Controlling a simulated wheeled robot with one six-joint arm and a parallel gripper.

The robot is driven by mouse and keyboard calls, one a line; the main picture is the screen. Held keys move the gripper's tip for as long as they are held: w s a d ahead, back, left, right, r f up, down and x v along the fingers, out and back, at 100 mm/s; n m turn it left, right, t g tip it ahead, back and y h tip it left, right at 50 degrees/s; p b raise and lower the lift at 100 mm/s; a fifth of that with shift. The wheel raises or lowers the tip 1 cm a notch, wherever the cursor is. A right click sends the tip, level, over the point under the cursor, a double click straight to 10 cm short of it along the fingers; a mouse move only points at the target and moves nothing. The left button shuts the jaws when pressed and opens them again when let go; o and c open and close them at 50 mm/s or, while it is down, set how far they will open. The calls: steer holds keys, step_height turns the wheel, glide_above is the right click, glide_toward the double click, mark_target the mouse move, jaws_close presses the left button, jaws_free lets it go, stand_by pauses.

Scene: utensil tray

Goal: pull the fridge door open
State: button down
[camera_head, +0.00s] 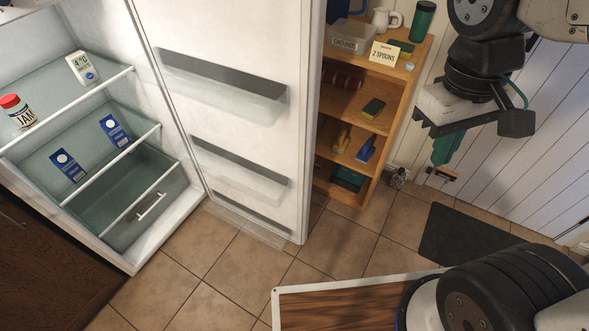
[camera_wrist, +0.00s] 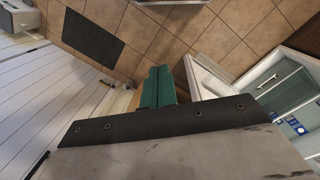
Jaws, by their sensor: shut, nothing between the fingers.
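The fridge door (camera_head: 235,110) stands wide open in the head view, its inner side with several clear door bins facing me. The fridge interior (camera_head: 110,150) is exposed, with shelves and a drawer. In the wrist view the open fridge (camera_wrist: 280,82) shows at the right, with the door's edge (camera_wrist: 212,72) left of it. My gripper (camera_head: 442,152), with green fingers, is at the upper right of the head view, to the right of the door and apart from it. Its green fingers (camera_wrist: 158,88) are together in the wrist view, with nothing between them.
A wooden shelf unit (camera_head: 385,85) with a "2 SPOONS" card (camera_head: 385,53) stands between the door and my gripper. Jam (camera_head: 17,111) and blue cartons (camera_head: 68,165) are in the fridge. A dark mat (camera_head: 465,237) lies on the tiled floor. A wood-topped surface (camera_head: 340,305) is in front.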

steer(key=w+a+f+n+g+h, duration=0.1)
steer(key=w+a+f+n+h, duration=0.35)
steer(key=w+f, duration=0.2)
steer(key=n+t+h, duration=0.1)
steer(key=n+t, duration=1)
steer(key=n, duration=1.1)
glide_toward(299, 166)
steer(key=shift+n+t, duration=0.25)
steer(key=shift+t, duration=0.05)
steer(key=x, duration=0.3)
steer(key=f+x, duration=0.1)
steer(key=x, duration=0.1)
steer(key=shift+d+f, duration=0.1)
steer(key=shift+w+d, duration=0.25)
steer(key=shift+w, duration=0.1)
